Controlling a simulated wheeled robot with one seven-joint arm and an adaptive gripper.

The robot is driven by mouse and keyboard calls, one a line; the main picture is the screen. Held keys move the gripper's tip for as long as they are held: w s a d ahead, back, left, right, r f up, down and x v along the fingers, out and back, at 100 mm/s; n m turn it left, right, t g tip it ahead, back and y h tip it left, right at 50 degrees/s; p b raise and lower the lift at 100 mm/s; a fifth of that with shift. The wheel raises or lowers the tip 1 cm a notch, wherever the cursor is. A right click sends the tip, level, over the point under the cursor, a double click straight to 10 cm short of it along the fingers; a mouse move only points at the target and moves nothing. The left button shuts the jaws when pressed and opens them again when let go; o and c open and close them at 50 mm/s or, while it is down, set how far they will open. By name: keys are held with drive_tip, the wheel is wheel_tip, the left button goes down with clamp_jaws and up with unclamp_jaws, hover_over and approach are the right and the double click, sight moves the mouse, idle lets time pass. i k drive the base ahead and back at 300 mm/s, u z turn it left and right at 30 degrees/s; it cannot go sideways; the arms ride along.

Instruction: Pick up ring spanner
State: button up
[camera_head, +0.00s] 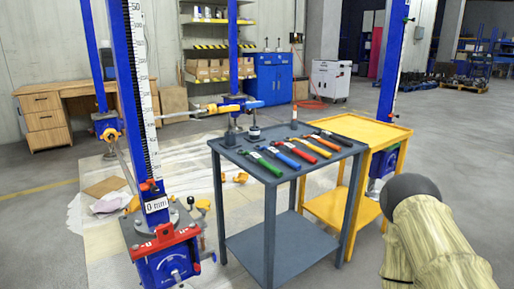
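Several hand tools with coloured handles and dark heads lie side by side on the grey table (356,150). From the front left they are a green-handled tool (266,165), a blue-handled one (286,156) and a red-handled one (305,150). Behind these lie an orange-yellow one and more red and dark ones toward the far right corner. They are too small to tell which, if any, is the ring spanner. My gripper is not in view. A beige, dark-tipped shape at the lower right may be part of my arm.
A yellow cart (376,133) stands against the grey table's right side. A blue screw jack (174,265) with a tall scaled column stands at the left front; more blue columns stand behind and right.

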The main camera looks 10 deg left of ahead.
sight(329, 155)
drive_tip(key=u, duration=0.15)
drive_tip(key=i, duration=0.9)
